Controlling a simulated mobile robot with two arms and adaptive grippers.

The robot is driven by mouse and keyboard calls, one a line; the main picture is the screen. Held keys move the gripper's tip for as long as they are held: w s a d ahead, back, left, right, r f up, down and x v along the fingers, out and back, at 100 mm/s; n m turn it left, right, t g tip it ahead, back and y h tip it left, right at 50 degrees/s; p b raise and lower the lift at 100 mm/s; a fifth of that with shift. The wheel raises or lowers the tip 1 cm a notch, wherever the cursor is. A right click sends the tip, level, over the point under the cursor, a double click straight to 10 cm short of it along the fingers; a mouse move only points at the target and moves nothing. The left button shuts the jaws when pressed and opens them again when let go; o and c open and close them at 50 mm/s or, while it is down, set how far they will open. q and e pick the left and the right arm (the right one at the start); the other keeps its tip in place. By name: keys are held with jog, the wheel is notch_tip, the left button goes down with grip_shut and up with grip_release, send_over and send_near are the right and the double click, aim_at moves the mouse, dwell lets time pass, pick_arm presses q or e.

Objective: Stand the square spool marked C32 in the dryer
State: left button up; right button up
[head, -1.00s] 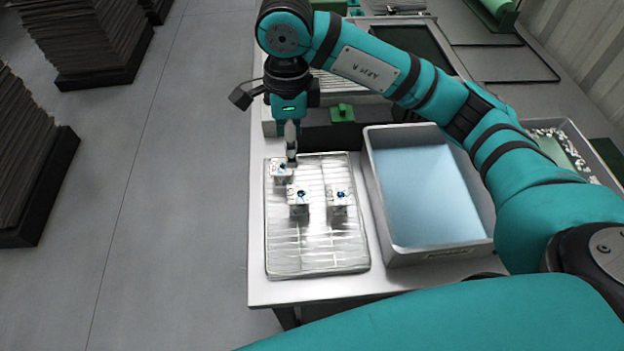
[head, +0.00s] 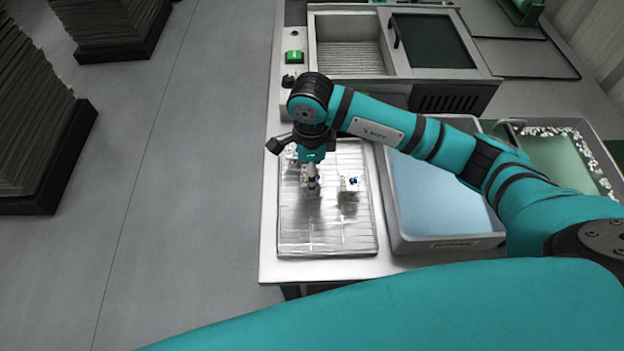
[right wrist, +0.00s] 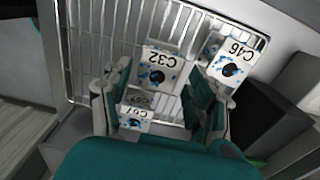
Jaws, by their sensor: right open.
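The square spool marked C32 (right wrist: 160,75) is a white block with a dark hole and blue flecks; it stands on a wire rack (head: 325,235). In the right wrist view it lies between my open fingers, not visibly gripped. My right gripper (head: 312,190) points down over the rack's middle spool in the head view and partly hides it. A spool marked C46 (right wrist: 230,65) is just right of C32, and another spool (right wrist: 136,118) is nearer the palm. The dryer appears to be the cabinet (head: 400,73) behind the rack, its left compartment (head: 350,58) open. My left gripper is out of view.
A grey tub of bluish liquid (head: 440,200) stands right of the rack. A tray with white bits (head: 565,150) is farther right. A dark glass panel (head: 434,42) covers the cabinet's right half.

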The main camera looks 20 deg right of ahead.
jog(key=shift+f, duration=1.45)
jog(key=shift+c, duration=0.4)
grip_shut()
jog(key=shift+r, duration=0.1)
